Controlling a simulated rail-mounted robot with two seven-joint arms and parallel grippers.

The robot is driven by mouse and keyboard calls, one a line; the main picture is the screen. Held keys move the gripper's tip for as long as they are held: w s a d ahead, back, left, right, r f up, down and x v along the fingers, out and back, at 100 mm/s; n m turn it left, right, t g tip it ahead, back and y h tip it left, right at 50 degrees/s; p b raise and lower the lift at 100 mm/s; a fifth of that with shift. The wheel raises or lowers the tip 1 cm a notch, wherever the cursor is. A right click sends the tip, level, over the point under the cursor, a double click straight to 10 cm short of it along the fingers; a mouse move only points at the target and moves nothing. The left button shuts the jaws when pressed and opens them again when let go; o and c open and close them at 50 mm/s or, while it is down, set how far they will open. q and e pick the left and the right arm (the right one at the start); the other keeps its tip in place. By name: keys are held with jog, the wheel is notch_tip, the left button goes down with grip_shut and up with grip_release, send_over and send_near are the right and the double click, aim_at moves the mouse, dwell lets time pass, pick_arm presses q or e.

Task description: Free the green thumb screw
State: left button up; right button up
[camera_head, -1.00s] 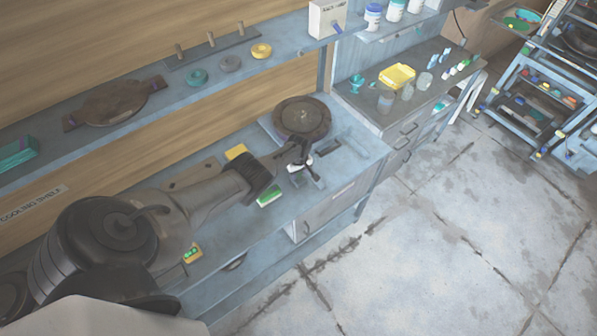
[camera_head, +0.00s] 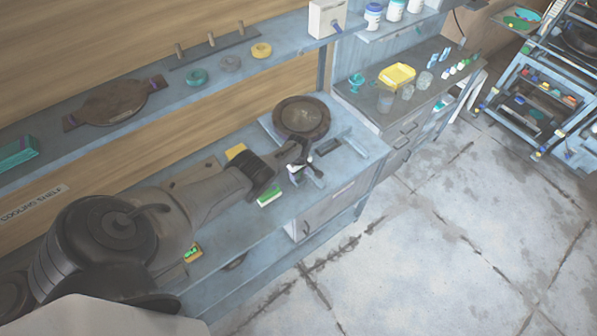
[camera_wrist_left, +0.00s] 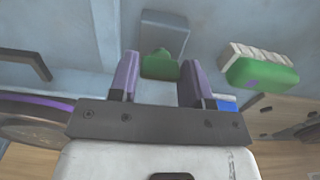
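The green thumb screw (camera_wrist_left: 160,66) shows in the left wrist view, at the near end of a grey block (camera_wrist_left: 165,32). It lies between and slightly beyond the two purple fingers of my left gripper (camera_wrist_left: 160,68), with gaps visible on both sides. The left gripper is open and appears empty. In the head view, my left gripper (camera_head: 306,173) is low over the bench, just in front of the round press (camera_head: 302,117). I cannot make out the thumb screw there. My right gripper is not in view.
A green-and-white brush (camera_wrist_left: 262,72) lies right of the fingers in the wrist view; it also shows in the head view (camera_head: 269,197). A yellow block (camera_head: 235,151) lies behind my arm. A shelf (camera_head: 180,105) runs along the wall above.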

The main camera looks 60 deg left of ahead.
pick_arm(q)
jog(key=o, duration=0.4)
jog(key=shift+r, duration=0.1)
jog(key=shift+r+p, duration=4.65)
jog(key=shift+r, duration=2.15)
